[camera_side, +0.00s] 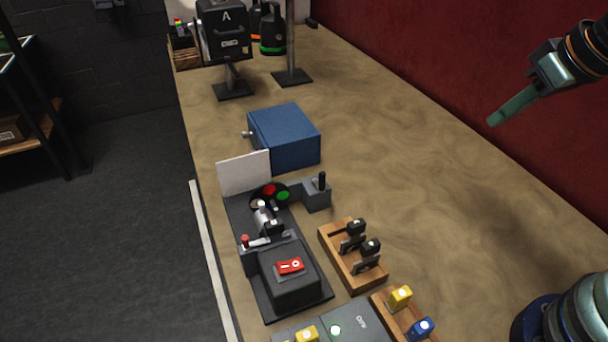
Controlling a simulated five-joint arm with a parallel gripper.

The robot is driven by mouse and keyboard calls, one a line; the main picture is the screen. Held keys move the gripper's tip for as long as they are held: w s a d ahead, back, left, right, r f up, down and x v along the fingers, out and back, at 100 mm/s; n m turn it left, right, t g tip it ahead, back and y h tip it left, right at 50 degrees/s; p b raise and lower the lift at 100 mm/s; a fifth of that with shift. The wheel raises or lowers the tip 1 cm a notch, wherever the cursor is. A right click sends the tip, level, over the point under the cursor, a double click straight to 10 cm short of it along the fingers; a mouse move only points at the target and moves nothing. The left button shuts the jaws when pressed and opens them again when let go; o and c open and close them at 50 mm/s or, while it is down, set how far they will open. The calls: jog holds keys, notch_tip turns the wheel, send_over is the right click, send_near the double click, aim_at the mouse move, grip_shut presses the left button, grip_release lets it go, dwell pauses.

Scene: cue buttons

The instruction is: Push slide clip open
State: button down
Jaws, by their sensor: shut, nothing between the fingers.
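My gripper (494,120) is at the upper right, with its teal fingers together and empty. It points down and left, in front of the red wall and well apart from the devices. A dark device (292,290) stands at the lower centre, with a red rocker switch on its front block. Behind the switch are a silver cylinder (263,218), a small red-tipped lever (245,240) and a disc with red and green spots (270,194). I cannot tell for sure which part is the slide clip, or whether it is open; the parts there are small and crowded.
A wooden block (370,283) with two black-handled levers stands right of the device. A white panel (244,173) and blue box (297,137) stand behind. A grey box (348,325) and yellow and blue buttons are at the front. The tabletop (440,190) below my gripper is clear.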

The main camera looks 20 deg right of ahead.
jog(key=c, duration=1.5)
grip_release()
jog(key=shift+c, duration=0.2)
jog(key=o, duration=0.4)
jog(key=shift+a, duration=0.1)
jog(key=n+g+y, duration=0.3)
jog(key=n, duration=0.6)
send_over(245, 238)
jog(key=s+d, duration=0.4)
notch_tip(245, 238, down, 5)
jog(key=x, duration=0.8)
jog(key=w+x, duration=0.1)
jog(key=x, duration=0.2)
jog(key=shift+w+a+f, duration=0.15)
jog(key=shift+a+f, duration=0.05)
jog(key=shift+a, duration=0.2)
